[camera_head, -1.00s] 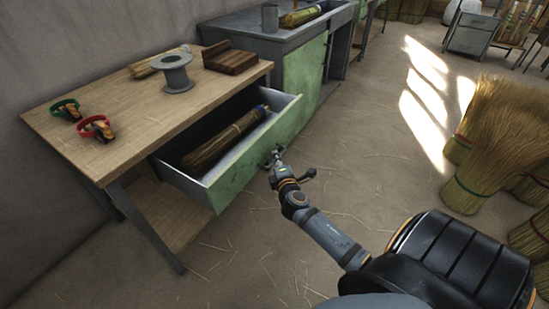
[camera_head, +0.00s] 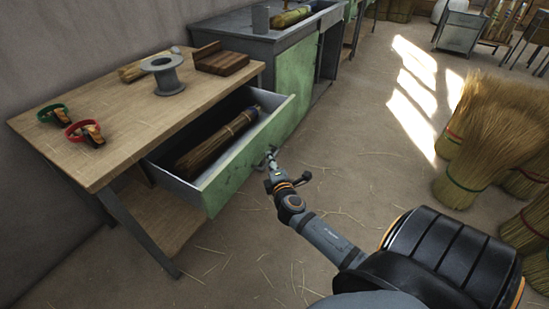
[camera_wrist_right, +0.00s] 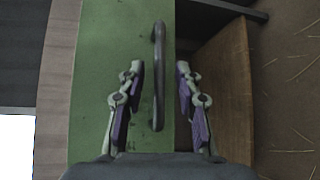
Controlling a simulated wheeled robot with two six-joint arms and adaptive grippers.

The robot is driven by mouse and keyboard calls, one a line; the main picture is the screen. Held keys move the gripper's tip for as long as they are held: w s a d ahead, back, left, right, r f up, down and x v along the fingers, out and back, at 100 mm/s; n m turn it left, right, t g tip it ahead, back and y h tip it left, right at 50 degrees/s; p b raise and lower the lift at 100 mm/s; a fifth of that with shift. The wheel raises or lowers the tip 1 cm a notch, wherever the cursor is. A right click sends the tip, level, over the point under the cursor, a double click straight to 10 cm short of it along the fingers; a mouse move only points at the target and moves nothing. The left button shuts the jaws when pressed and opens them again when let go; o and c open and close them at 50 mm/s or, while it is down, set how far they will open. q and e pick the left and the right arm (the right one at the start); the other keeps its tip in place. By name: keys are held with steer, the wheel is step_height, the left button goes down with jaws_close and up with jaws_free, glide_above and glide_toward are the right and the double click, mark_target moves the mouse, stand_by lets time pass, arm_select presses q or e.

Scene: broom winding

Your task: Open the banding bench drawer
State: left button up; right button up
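The banding bench (camera_head: 130,112) has a wooden top and stands at the left in the head view. Its green-fronted drawer (camera_head: 235,168) is pulled well out, and a tied straw bundle (camera_head: 218,140) lies inside. My right gripper (camera_head: 270,157) is at the drawer front. In the right wrist view the dark bar handle (camera_wrist_right: 158,75) stands between the two fingers of my right gripper (camera_wrist_right: 158,92). The fingers are spread, with a gap on each side of the handle. My left gripper is not in view.
On the bench are a grey spool (camera_head: 163,75), a brown wooden block (camera_head: 226,60), and green (camera_head: 53,114) and red (camera_head: 84,131) banded tools. A grey-green cabinet (camera_head: 291,84) stands beyond. Straw brooms (camera_head: 478,150) stand at the right.

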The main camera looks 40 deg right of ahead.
steer(key=v, duration=1)
steer(key=shift+s, duration=0.3)
